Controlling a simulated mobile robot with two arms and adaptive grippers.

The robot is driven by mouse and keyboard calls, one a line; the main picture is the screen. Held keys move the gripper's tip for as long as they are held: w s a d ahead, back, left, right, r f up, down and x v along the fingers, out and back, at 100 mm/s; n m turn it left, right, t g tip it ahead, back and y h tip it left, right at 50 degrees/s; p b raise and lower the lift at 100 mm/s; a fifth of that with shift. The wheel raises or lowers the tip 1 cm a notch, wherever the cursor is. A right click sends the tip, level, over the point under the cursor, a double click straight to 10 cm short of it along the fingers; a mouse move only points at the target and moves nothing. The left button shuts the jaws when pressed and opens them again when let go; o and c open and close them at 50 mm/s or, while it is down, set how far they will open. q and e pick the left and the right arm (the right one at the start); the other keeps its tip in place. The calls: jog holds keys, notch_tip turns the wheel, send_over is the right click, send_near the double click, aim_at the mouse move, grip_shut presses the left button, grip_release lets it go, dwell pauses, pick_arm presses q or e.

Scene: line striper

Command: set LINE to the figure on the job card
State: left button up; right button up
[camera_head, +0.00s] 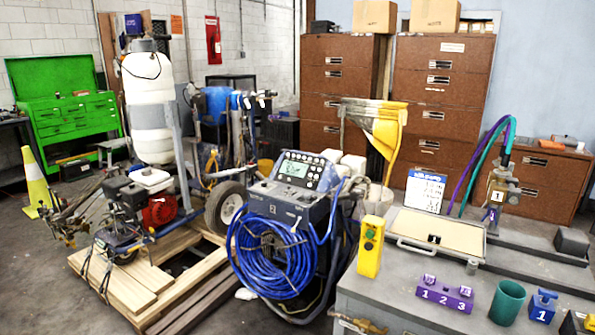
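A white card with a blue header and printed rows (425,191) stands upright at the back left of the grey bench; it looks like the job card, but its figures are too small to read. A dark blue-grey machine (300,205) stands left of the bench. Its sloping top panel has a small lit display (294,169) and several buttons and knobs; the display's figures and the labels, including any LINE label, are not legible. Neither of my grippers is in view.
The grey bench (400,300) holds a yellow button box (370,246), a shallow tray (437,236), a purple block marked 1 2 3 (445,294), a teal cup (507,302) and a blue block (543,306). Blue hose (275,262) hangs on the machine. A wooden pallet (150,285) lies left.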

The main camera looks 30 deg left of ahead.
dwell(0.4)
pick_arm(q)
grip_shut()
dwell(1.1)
